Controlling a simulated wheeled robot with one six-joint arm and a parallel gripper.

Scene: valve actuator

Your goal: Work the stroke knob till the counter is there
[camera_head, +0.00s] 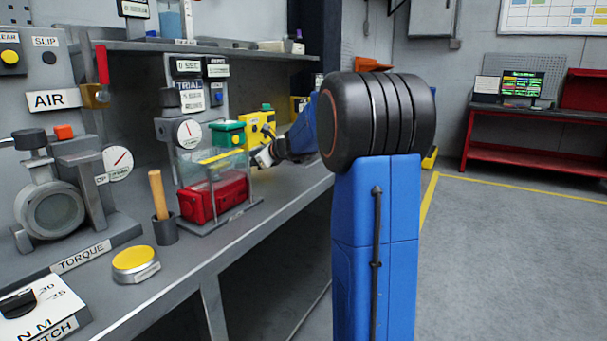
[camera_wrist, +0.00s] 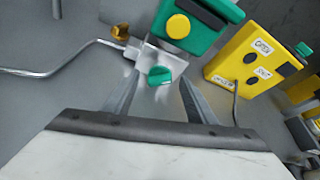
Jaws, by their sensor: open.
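A small green knob (camera_wrist: 160,75), which may be the stroke knob, sits on a pale metal block in the wrist view. My gripper (camera_wrist: 159,82) is open, with one finger on each side of the knob. I cannot tell whether either finger touches it. In the head view my gripper (camera_head: 259,157) is beside the clear-walled stand, and the knob cannot be made out. Two small dark displays, a left one (camera_head: 187,67) and a right one (camera_head: 217,67), sit above the trial card; either may be the counter. Their digits are too small to read.
A green box (camera_wrist: 190,25) with a yellow button is just beyond the knob. A yellow box (camera_wrist: 258,58) with labelled buttons stands to its right. A bent metal rod (camera_wrist: 60,72) runs left. A red box (camera_head: 215,197) sits inside the stand. Open floor (camera_head: 520,250) lies right.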

